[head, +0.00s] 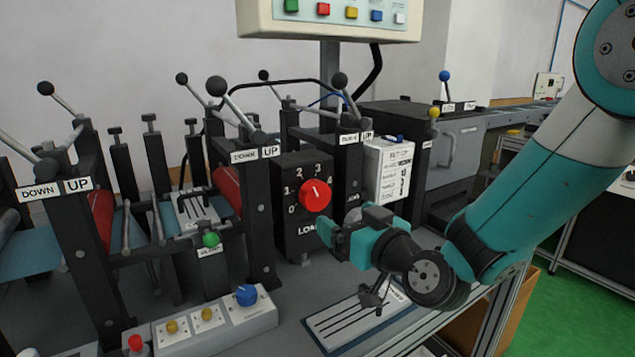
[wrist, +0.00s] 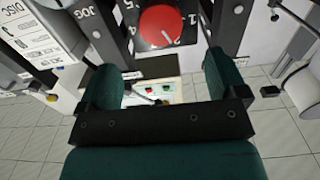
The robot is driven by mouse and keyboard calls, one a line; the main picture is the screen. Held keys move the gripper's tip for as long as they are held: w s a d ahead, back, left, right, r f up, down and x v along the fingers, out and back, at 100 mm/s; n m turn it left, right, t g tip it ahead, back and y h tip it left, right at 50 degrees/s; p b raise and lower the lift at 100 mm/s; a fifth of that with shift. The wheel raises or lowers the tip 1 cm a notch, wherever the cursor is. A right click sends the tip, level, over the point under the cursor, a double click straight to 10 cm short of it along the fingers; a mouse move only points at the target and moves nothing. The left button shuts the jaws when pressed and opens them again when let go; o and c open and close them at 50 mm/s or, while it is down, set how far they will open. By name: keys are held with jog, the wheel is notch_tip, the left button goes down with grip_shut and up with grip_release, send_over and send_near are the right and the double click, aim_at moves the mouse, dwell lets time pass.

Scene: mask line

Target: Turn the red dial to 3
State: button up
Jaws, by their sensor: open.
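The red dial (head: 315,196) is a round knob on the front of a black box (head: 300,241) marked LOAD, with numbers from 0 upward around it. My gripper (head: 333,236) is just below and right of the dial in the head view. In the wrist view my gripper (wrist: 160,68) is open and empty, its two green fingers spread apart. The dial (wrist: 160,26) shows beyond the fingertips at the top, apart from them.
Black levers and DOWN/UP posts (head: 257,200) stand left of the dial box. A white box (head: 388,170) stands to its right. A control strip (head: 215,320) with knobs and a flat slotted plate (head: 352,318) lie in front.

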aim_at(317, 199)
jog(key=p+x, duration=0.6)
jog(key=x, duration=0.3)
jog(key=shift+a+r, duration=0.1)
jog(key=shift+r, duration=0.05)
jog(key=shift+w+a+f, duration=0.2)
jog(key=shift+w+a, duration=0.1)
jog(key=shift+w, duration=0.2)
jog(key=c, duration=0.9)
jog(key=shift+c, duration=0.2)
jog(key=shift+m, duration=0.4)
jog(key=m, duration=0.4)
jog(key=shift+m+b, duration=0.3)
jog(key=shift+b, duration=0.05)
jog(key=shift+a+r+m, duration=0.1)
jog(key=shift+m, duration=2.1)
